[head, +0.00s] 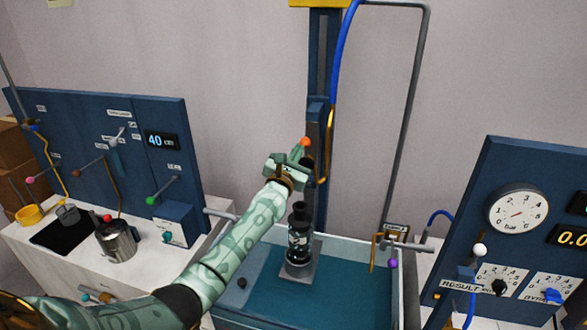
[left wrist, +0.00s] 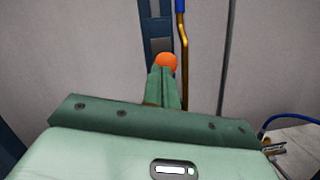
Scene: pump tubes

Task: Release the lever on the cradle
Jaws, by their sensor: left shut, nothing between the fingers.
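The cradle is a dark blue upright column (head: 324,60) with a carriage on it, standing behind a water tank. Its lever shows as an orange ball knob (head: 305,142); the lever's shaft is hidden behind my gripper. My left gripper (head: 298,152) is shut and empty, with its fingertips right at the orange knob. In the left wrist view the orange knob (left wrist: 167,62) sits just beyond the tips of the closed fingers (left wrist: 163,80). I cannot tell whether they touch. A black pump body (head: 299,235) stands upright on a grey plate below the gripper. My right gripper is not in view.
The tank (head: 340,300) with teal water lies below. A blue hose (head: 340,50) and a grey pipe (head: 408,110) run beside the column. A gauge panel (head: 517,208) stands at right; a lever panel (head: 90,140) and steel jug (head: 117,240) stand at left.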

